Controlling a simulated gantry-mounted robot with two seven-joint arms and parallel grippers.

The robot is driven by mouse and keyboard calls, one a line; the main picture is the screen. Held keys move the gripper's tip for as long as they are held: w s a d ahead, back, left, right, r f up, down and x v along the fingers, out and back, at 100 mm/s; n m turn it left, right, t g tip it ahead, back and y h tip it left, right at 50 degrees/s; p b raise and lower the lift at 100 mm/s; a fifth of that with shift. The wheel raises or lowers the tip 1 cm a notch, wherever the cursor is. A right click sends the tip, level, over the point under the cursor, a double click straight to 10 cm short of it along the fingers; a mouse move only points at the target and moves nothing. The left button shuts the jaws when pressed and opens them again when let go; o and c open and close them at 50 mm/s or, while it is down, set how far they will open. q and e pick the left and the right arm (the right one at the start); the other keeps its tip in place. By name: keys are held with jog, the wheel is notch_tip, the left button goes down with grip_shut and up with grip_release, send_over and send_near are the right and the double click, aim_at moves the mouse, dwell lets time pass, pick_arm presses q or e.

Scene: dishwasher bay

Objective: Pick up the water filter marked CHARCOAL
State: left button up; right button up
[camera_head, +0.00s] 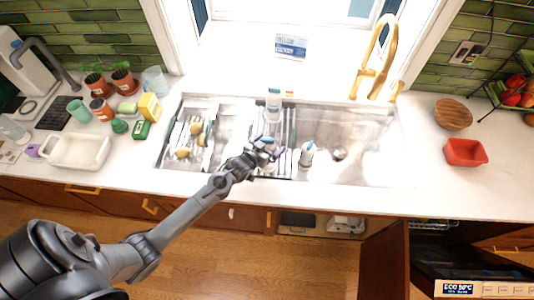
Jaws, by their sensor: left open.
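I cannot make out the word CHARCOAL on anything in view, so I cannot tell which thing is the water filter. A white upright bottle-like object with a blue top (307,155) stands in the sink, just right of my left gripper. Another pale cylinder with a blue band (273,101) stands at the back of the sink, beyond the gripper. My left gripper (268,150) is open over the rack in the middle of the sink. It is small and partly merges with the items around it. My right gripper is out of view.
The steel sink (368,140) has a golden tap (366,70) behind it. Cutlery lies in its left part (190,140). Pots, cups and a white tray (80,150) crowd the left counter. A red bowl (465,152) sits right. A dishwasher display (458,288) reads ECO 50°C.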

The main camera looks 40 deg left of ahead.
pick_arm(q)
jog(key=shift+w+f, duration=0.1)
jog(key=shift+w, duration=0.1)
jog(key=shift+c, duration=0.3)
jog(key=c, duration=1.7)
jog(key=shift+c, duration=0.3)
